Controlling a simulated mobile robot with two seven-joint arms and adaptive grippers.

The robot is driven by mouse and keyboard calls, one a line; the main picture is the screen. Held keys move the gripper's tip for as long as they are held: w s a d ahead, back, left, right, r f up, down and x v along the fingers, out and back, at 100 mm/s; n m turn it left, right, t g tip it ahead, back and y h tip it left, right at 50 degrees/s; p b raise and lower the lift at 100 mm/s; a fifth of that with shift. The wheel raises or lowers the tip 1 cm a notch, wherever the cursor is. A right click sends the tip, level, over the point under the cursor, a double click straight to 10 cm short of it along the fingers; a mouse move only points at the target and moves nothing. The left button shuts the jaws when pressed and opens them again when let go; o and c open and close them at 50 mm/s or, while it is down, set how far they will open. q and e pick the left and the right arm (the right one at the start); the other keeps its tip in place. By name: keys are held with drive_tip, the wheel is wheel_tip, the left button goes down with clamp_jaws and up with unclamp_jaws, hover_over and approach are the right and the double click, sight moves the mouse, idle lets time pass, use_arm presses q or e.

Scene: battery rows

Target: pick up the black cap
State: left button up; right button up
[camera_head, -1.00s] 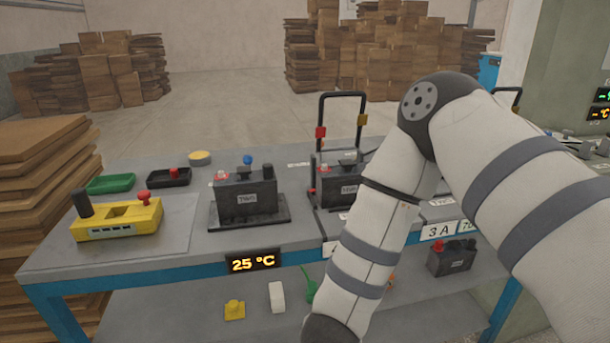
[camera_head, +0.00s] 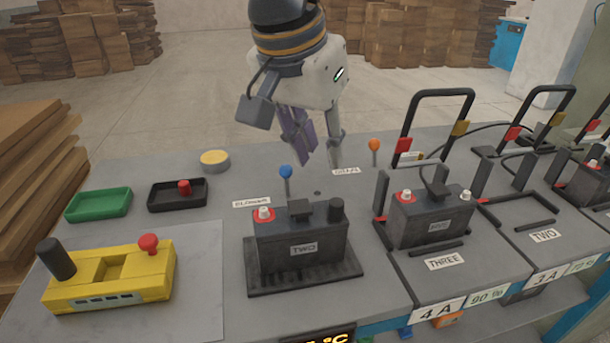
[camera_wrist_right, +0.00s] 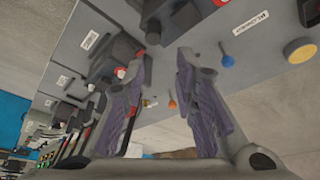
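Another black cylinder (camera_head: 56,258) stands tilted on the left end of the yellow device (camera_head: 110,277); I cannot tell which is the task's cap. My left gripper is in neither current view.
A blue knob (camera_head: 286,172) and an orange knob (camera_head: 374,145) stand on thin posts near the gripper. Battery THREE (camera_head: 431,219) sits right, beside a tall black handle (camera_head: 436,118). A green tray (camera_head: 98,204), a black tray (camera_head: 163,199) and a yellow disc (camera_head: 215,160) lie left.

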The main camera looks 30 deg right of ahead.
sight(337, 202)
drive_tip(key=x, duration=0.3)
drive_tip(key=s+x, duration=0.1)
drive_tip(key=x, duration=0.6)
drive_tip(key=shift+s+d+f, duration=0.15)
drive_tip(key=shift+d+f, duration=0.1)
drive_tip(key=shift+f, duration=0.2)
drive_tip(key=shift+d+f, duration=0.1)
drive_tip(key=shift+f, duration=0.15)
drive_tip(key=c, duration=0.4)
